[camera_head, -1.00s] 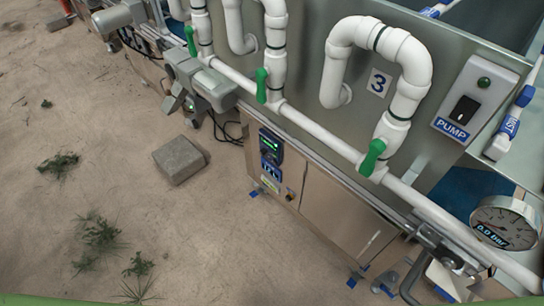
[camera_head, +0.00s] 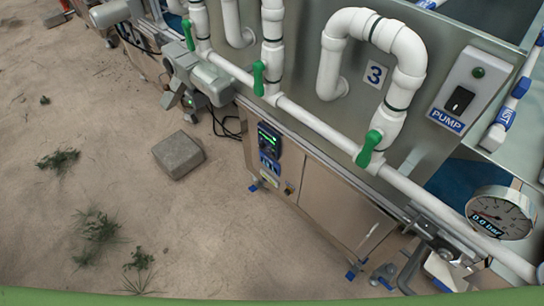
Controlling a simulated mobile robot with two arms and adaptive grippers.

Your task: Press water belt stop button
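A steel cabinet (camera_head: 338,205) stands below the white pipe. On its left face is a dark control box (camera_head: 269,140) with a lit green display, a blue label (camera_head: 269,163) under it. A small round knob or button (camera_head: 289,188) sits lower right of the box; its marking is too small to read. I cannot tell which control is the water belt stop button. A grey switch box (camera_head: 473,88) labelled PUMP, with a black rocker and a green lamp, is on the upper right panel. Neither of my grippers shows.
White pipes (camera_head: 330,122) with green valve handles (camera_head: 369,149) run along the machine. A pressure gauge (camera_head: 500,212) is at right. A grey block (camera_head: 178,155) and weeds (camera_head: 59,160) lie on the sandy ground at left. Ground in front of the cabinet is mostly clear.

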